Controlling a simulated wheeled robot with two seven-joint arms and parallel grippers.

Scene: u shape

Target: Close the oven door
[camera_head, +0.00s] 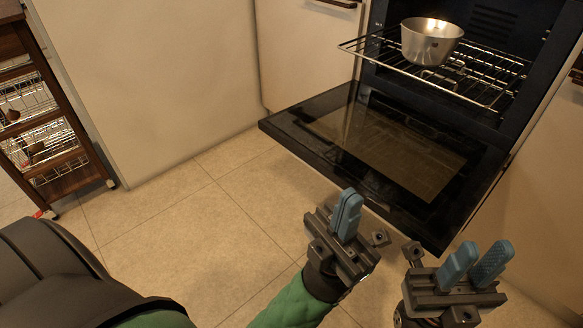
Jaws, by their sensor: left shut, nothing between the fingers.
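The oven door (318,143) is dark with a glass pane and hangs wide open, about flat, in front of the oven (490,110). My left gripper (348,213) is shut and empty, with its blue fingers together. It appears just short of the door's near edge in the picture; I cannot tell if it touches. My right gripper (477,265) is open and empty, its two blue fingers apart, near the door's lower right corner.
A wire rack (482,92) is pulled partly out of the oven above the door. A metal bowl (428,45) sits on it. A wooden cart with wire baskets (65,150) stands at the far left. White cabinets flank the oven. The tiled floor (190,220) is clear left of the door.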

